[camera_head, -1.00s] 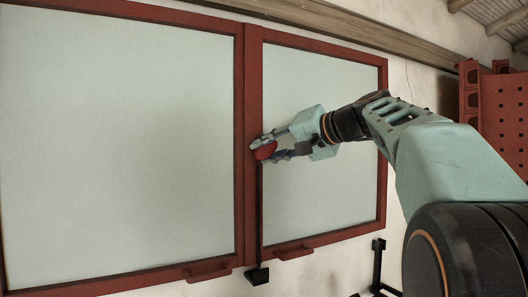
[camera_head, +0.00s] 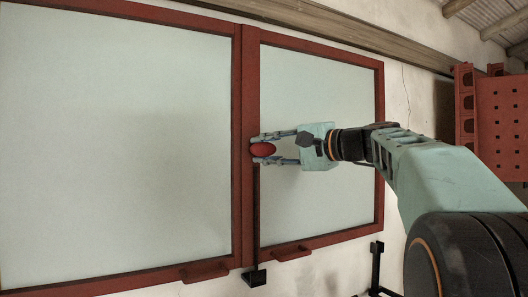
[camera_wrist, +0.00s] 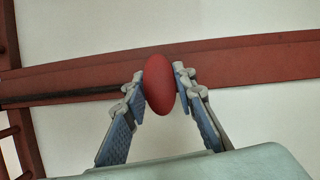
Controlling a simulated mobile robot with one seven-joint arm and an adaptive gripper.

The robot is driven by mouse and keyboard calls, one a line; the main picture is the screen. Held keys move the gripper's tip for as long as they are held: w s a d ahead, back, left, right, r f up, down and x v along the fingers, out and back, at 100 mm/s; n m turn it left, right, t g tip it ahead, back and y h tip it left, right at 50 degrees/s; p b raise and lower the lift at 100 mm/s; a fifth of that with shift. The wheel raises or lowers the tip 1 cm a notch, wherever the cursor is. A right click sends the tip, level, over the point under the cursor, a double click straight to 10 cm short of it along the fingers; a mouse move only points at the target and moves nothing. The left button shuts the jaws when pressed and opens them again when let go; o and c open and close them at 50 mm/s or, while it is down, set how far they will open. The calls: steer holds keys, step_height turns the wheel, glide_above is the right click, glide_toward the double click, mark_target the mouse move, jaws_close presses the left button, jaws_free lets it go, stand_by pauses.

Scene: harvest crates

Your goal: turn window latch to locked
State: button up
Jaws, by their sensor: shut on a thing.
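The window latch has a red oval knob (camera_head: 263,150) on the middle red post of the window (camera_head: 243,110). A thin dark rod (camera_head: 257,215) runs from the knob down along the post. My gripper (camera_head: 260,150) comes from the right with a finger above and a finger below the knob, shut on it. In the wrist view the knob (camera_wrist: 159,84) stands upright between the two fingertips (camera_wrist: 159,90), in front of the red frame bar. The latch's mount behind the knob is hidden.
Two pale window panes (camera_head: 120,150) in red frames fill the left and middle. Red handles (camera_head: 205,271) sit on the bottom frame edges. A black bracket (camera_head: 255,277) is at the rod's lower end. A red perforated block (camera_head: 497,120) stands at the right.

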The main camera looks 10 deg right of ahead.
stand_by(0.3)
steer(key=o, duration=1.2)
steer(key=shift+c, duration=0.2)
steer(key=v, duration=1.2)
